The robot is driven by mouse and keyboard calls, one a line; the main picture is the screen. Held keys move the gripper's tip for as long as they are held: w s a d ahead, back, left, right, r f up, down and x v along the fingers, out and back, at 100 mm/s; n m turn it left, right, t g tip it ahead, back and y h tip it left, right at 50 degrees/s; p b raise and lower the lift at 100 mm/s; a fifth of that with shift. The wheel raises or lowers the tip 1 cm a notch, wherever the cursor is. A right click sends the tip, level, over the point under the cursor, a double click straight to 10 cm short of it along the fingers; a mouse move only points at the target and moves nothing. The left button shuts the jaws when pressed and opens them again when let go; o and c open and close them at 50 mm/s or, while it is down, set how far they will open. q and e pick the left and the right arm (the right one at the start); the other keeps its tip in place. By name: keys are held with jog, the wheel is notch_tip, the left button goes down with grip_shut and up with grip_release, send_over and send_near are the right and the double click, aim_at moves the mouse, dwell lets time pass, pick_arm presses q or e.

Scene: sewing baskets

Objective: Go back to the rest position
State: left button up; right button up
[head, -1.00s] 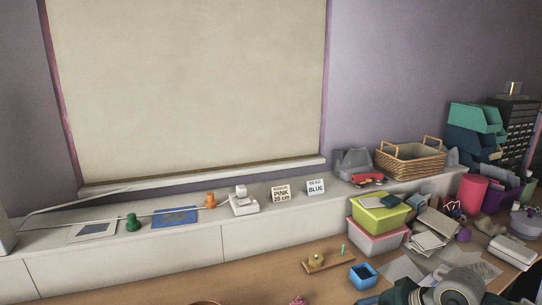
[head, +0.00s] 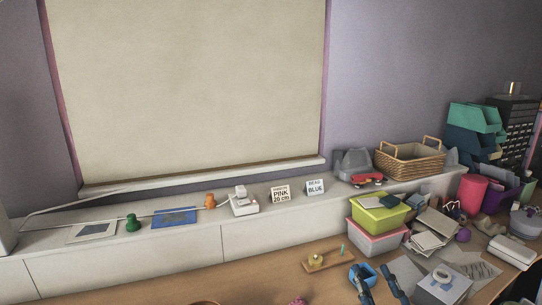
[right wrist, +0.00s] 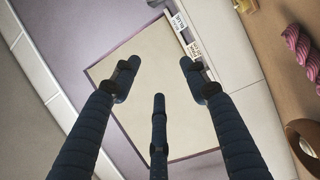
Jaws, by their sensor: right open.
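My right gripper (head: 376,277) is at the bottom edge of the head view, right of centre. Its dark blue fingers are spread and nothing is between them. In the right wrist view the open fingers (right wrist: 157,78) stand apart against the pale window blind (right wrist: 150,85), with no object held. My left gripper does not show.
A wooden board (head: 318,265) with a spool lies left of the gripper. A lime box (head: 375,222) on a pink box (head: 377,243) stands behind it. Two cards (head: 280,194) stand on the ledge. The desk's left front is mostly bare.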

jog(key=s+d+f+m+g+h, duration=0.1)
jog(key=s+d+f+m+g, duration=0.1)
jog(key=s+f+m+g, duration=0.45)
jog(key=s+d+f+m+g+h, duration=0.15)
jog(key=s+f+m, duration=0.25)
jog(key=f, duration=0.6)
jog(key=s+a+f+m+g+y, duration=0.1)
jog(key=s+a+f+m+g, duration=0.1)
jog(key=s+f+g, duration=0.45)
jog(key=s+a+f+m+g+y, duration=0.1)
jog(key=s+a+f+m+y, duration=0.2)
jog(key=s, duration=0.7)
notch_tip(320, 180, down, 26)
jog(key=s+h, duration=0.1)
jog(key=s, duration=0.1)
jog(key=s+d+f+g, duration=0.1)
jog(key=s+f, duration=0.7)
jog(key=s+d+f+g, duration=0.1)
jog(key=s+d+f, duration=0.1)
jog(key=s+f, duration=0.7)
jog(key=shift+s+d, duration=0.25)
jog(key=shift+s, duration=0.05)
jog(key=shift+f+n+h, duration=0.1)
jog(key=shift+n+h, duration=0.15)
